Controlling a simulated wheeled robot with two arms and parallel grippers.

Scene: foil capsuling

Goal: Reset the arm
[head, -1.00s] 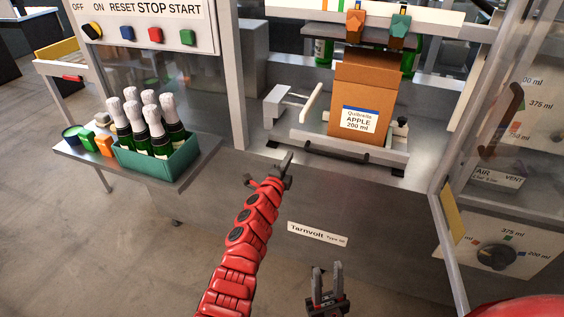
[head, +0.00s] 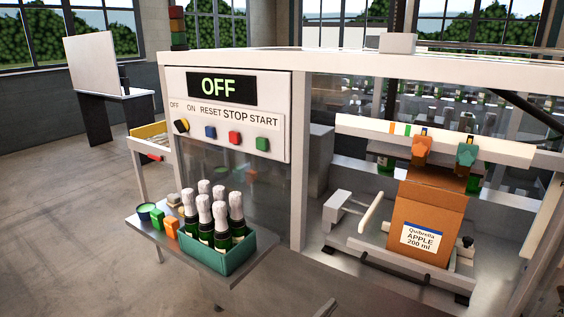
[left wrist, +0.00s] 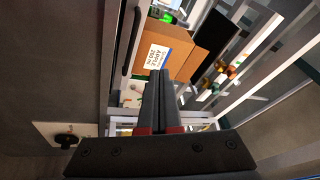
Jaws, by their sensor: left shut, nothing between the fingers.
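My left gripper (left wrist: 160,75) shows in the left wrist view. Its two dark fingers lie together with nothing between them. Beyond the fingertips stands an orange-brown carton (left wrist: 196,66) with a white label. The fingers overlap the carton in that view; I see no contact. In the head view the same carton (head: 425,205), labelled "Quibrella APPLE 200 ml", stands upright inside the machine at the right. The red arm is out of the head view, and my right gripper is in neither view.
A teal crate (head: 221,262) of foil-topped bottles stands on a side shelf (head: 152,231). The machine's white frame post (head: 299,165) stands between panel and carton. Floor at left is clear.

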